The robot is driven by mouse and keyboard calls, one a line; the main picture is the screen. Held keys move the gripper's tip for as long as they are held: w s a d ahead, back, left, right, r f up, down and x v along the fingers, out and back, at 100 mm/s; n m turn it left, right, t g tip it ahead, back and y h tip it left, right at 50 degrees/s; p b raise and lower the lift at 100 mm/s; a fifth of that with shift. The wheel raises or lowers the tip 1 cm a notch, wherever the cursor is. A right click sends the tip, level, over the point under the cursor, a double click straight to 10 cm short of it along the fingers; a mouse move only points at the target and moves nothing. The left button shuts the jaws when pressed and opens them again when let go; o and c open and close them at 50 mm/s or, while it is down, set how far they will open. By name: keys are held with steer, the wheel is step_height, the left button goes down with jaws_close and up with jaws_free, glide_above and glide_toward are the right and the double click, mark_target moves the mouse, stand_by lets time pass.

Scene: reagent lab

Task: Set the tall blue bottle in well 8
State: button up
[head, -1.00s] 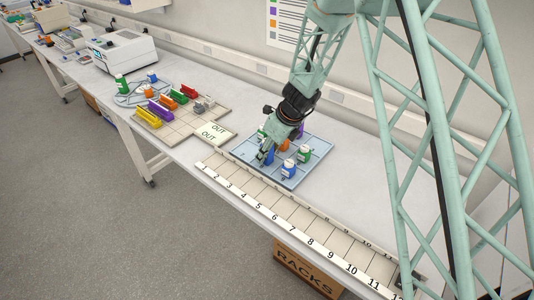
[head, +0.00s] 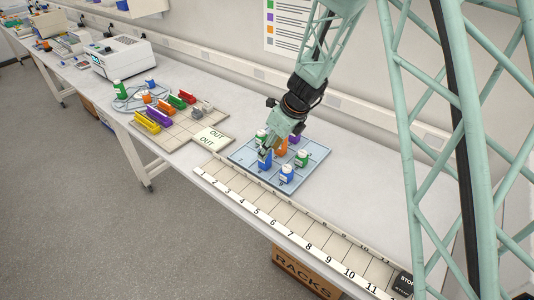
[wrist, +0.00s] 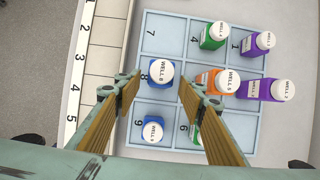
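The tall blue bottle (head: 264,161), with a white cap reading WELL 8, stands upright on the blue gridded tray (head: 316,168). In the wrist view the bottle (wrist: 160,74) is in the cell marked 8. My gripper (head: 271,146) is over that cell. In the wrist view its fingertips (wrist: 158,88) are spread on either side of the bottle, with a gap on each side. The bottle's base is partly hidden under its cap from above.
A second blue bottle (wrist: 153,131) stands in well 9 and an orange one (wrist: 217,81) beside well 8. Green (wrist: 213,36) and purple (wrist: 257,43) bottles stand in other cells. Well 7 (wrist: 168,34) is empty. A numbered strip (head: 283,221) runs along the table's front.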

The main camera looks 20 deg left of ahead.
steer(key=shift+p+v, duration=0.35)
steer(key=shift+v, duration=2.55)
steer(key=shift+d+r, duration=0.1)
steer(key=shift+d, duration=0.05)
